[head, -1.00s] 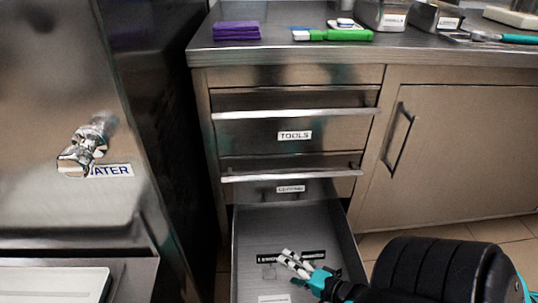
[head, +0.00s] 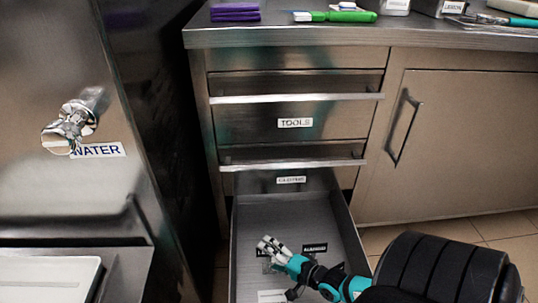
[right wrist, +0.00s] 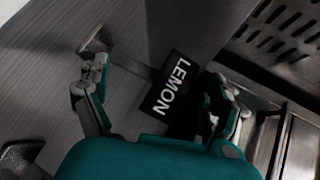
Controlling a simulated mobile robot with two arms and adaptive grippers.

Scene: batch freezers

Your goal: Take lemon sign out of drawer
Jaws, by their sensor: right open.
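The lemon sign (right wrist: 172,86) is a small black plate with white letters, lying in the open bottom drawer (head: 285,213). In the right wrist view it lies between the spread fingers of my right gripper (right wrist: 160,80), with no clear contact. In the head view my right gripper (head: 268,247) is inside the drawer, low over its floor. It partly hides a black sign (head: 262,254) there, whose text I cannot read. Another black sign (head: 315,248) lies just right of the gripper. My left gripper is not in view.
Two closed drawers (head: 295,123) are above the open one. The counter (head: 400,36) holds purple cloths (head: 235,12), a green-handled brush (head: 340,16) and metal containers. A white label (head: 272,296) lies near the drawer's front. A machine with a tap (head: 72,125) stands at left.

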